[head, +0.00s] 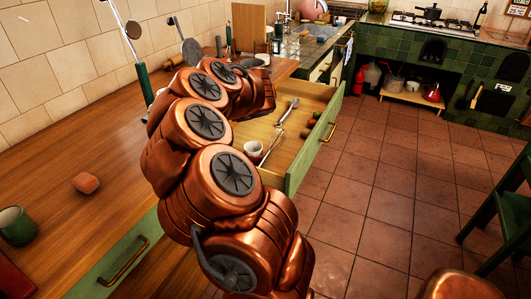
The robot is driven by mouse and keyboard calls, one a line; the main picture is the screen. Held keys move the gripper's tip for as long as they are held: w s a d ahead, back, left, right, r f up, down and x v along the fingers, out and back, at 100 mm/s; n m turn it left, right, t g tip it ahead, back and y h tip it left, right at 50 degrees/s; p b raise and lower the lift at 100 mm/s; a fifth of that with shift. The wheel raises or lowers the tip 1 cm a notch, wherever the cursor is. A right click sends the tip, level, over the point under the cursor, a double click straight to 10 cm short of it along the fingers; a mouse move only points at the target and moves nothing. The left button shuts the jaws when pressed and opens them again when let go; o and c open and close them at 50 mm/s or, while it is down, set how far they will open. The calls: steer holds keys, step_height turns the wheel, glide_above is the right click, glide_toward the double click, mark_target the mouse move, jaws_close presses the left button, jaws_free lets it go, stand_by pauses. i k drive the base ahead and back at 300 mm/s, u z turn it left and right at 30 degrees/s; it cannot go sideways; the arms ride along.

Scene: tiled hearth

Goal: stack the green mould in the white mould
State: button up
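The green mould (17,226), a small cup-like piece, stands upright on the wooden counter (70,150) at the left edge of the head view. The white mould (253,149) sits inside the open drawer (297,168), close behind my arm. My copper-coloured arm crosses the middle of the view and reaches toward the back of the counter, near the drawer. Its far end is hidden behind its own links, so I cannot make out the gripper's fingers or anything in them. The green mould is well apart from the arm.
A whisk (271,146) and other utensils lie in the drawer, whose green front sticks out over the tiled floor (370,190). A terracotta-coloured block (86,182) lies on the counter. A green chair (505,205) stands at right. The counter's left part is mostly clear.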

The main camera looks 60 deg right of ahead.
mark_target(253, 150)
steer(key=z, duration=0.9)
steer(key=k, duration=0.2)
steer(key=u, duration=0.4)
